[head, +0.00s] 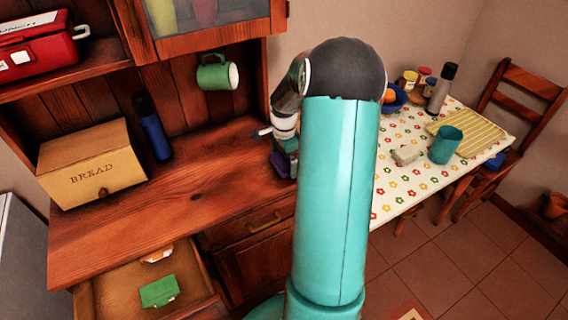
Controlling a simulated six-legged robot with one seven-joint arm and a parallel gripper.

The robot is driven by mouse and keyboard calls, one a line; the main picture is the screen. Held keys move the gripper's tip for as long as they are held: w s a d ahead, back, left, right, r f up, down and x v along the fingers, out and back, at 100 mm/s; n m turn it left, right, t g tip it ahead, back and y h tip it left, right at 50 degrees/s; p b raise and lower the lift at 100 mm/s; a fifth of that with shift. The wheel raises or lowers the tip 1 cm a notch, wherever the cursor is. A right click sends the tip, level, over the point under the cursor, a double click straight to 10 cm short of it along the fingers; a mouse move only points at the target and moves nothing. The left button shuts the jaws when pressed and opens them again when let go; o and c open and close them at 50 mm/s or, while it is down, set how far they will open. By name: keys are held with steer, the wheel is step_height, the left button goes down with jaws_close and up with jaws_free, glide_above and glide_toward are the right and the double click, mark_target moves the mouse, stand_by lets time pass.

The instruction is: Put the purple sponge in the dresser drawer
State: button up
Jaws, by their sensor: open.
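The purple sponge (280,165) appears as a small dark purple shape at the right end of the dresser top (190,188), partly hidden by my gripper and arm. My gripper (284,150) is open, right at the sponge and just above it; whether its fingers are around the sponge cannot be told. The dresser drawer (105,285) at the lower left is pulled open. A green packet or block (159,291) and an orange-and-white item (158,254) lie in it.
A bread box (92,165) and a dark blue bottle (152,127) stand on the dresser's left part. A green mug (217,73) hangs above. A table (388,195) with a teal cup (445,145) stands right. The dresser top's middle is clear.

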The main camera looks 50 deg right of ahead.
steer(key=c, duration=1)
steer(key=shift+o, duration=0.2)
